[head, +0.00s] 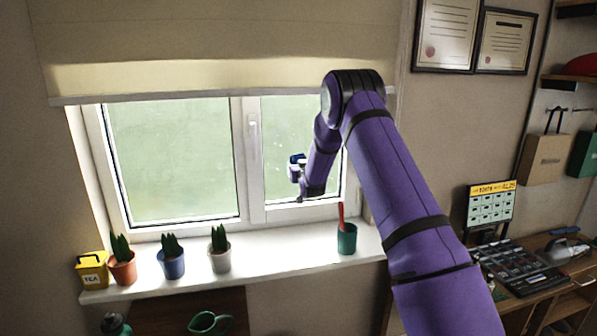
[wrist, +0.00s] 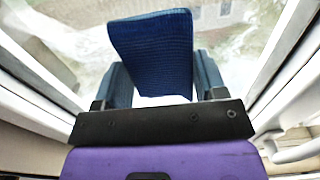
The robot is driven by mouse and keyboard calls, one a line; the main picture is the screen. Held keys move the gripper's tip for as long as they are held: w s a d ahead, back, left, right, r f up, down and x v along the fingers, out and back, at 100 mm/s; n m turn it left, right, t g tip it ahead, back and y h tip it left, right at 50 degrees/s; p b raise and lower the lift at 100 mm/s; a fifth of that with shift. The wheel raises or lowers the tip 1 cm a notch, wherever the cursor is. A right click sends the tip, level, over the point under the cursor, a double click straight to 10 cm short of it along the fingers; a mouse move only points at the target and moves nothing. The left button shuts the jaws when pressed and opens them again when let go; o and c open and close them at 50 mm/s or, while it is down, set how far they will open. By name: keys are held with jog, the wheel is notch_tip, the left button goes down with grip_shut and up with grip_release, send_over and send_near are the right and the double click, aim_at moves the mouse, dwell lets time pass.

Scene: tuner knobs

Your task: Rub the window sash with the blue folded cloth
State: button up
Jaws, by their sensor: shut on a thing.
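The blue folded cloth (wrist: 155,50) is held between the two fingers of my gripper (wrist: 163,85) in the wrist view. In the head view my gripper (head: 297,172) is in front of the right window sash (head: 254,160), with a bit of the blue cloth (head: 297,158) showing at its tip. The glass behind the cloth has whitish smears in the wrist view. I cannot tell whether the cloth touches the glass. My arm hides part of the right sash.
A rolled blind (head: 220,75) hangs above. A window handle (head: 253,133) sits on the middle frame.

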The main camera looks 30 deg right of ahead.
jog(key=s+d, duration=0.3)
jog(key=d, duration=0.8)
jog(key=shift+d, duration=0.2)
dwell(0.8)
jog(key=shift+s, duration=0.1)
jog(key=shift+w+a+r, duration=0.1)
jog(key=shift+w+a, duration=0.2)
jog(key=shift+a, duration=0.45)
jog(key=shift+w+a, duration=0.25)
jog(key=shift+a, duration=0.55)
jog(key=shift+w+a+r, duration=0.1)
jog(key=shift+w+a, duration=0.2)
jog(key=shift+a, duration=0.45)
jog(key=shift+c, duration=0.3)
jog(key=shift+w+a+f, duration=0.1)
jog(key=shift+w+a, duration=0.15)
jog(key=shift+a, duration=0.9)
jog(key=shift+w+a+f, duration=0.1)
jog(key=shift+w+a, duration=0.2)
jog(key=shift+a, duration=0.9)
jog(key=shift+w+a, duration=0.25)
jog(key=shift+a, duration=0.9)
jog(key=v, duration=0.6)
